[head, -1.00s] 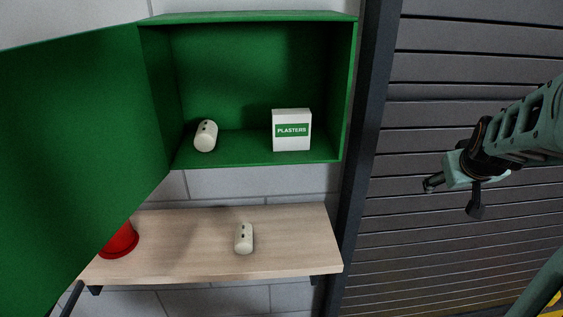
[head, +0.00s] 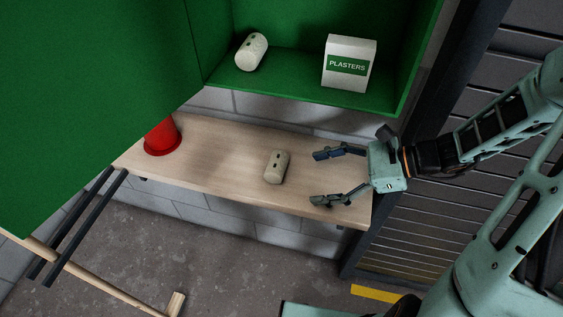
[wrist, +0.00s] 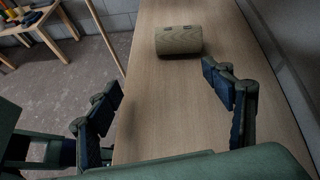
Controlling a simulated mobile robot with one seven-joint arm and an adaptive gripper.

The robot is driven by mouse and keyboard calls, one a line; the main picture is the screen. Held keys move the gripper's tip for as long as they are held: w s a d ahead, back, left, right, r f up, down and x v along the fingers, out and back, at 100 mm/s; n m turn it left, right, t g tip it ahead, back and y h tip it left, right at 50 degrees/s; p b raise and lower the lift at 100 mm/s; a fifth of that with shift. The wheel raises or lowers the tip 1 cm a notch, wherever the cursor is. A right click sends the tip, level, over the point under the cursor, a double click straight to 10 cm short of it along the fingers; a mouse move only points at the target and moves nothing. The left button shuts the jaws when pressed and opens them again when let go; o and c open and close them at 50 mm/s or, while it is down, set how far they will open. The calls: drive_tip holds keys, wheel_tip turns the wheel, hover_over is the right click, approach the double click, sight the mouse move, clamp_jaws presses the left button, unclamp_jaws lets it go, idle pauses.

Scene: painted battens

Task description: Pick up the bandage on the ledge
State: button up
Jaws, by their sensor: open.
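The bandage on the ledge is a cream roll with dark marks (head: 277,167), lying near the middle of the wooden ledge (head: 215,160). In the wrist view the same bandage (wrist: 179,41) lies ahead, beyond the fingertips. My gripper (head: 322,178) is open and empty over the right part of the ledge, to the right of the bandage and apart from it. In the wrist view its two fingers (wrist: 165,75) are spread wide. A second, similar roll (head: 251,52) lies inside the green cabinet (head: 300,85) above.
A white plasters box (head: 349,62) stands in the cabinet. The open green door (head: 90,100) hangs over the left side. A red object (head: 162,138) stands at the ledge's left end. The ledge between bandage and gripper is clear.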

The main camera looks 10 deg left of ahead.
sight(284, 165)
drive_tip(key=shift+w+a+r+m+t+y, duration=0.2)
drive_tip(key=shift+w+m+t+y, duration=0.1)
drive_tip(key=shift+w+m, duration=0.25)
drive_tip(key=shift+w+a+r+m+t+y, duration=0.1)
drive_tip(key=shift+w+a+m+t+y, duration=0.15)
drive_tip(key=shift+w+m, duration=0.3)
drive_tip(key=x, duration=0.4)
drive_tip(key=shift+a+b, duration=0.3)
drive_tip(key=shift+r+x, duration=0.15)
drive_tip(key=shift+x, duration=1.4)
drive_tip(key=shift+r+x, duration=0.15)
drive_tip(key=shift+x, duration=1.35)
drive_tip(key=shift+w+a, duration=0.1)
drive_tip(key=shift+w, duration=0.1)
drive_tip(key=shift+c, duration=0.3)
drive_tip(key=c, duration=1)
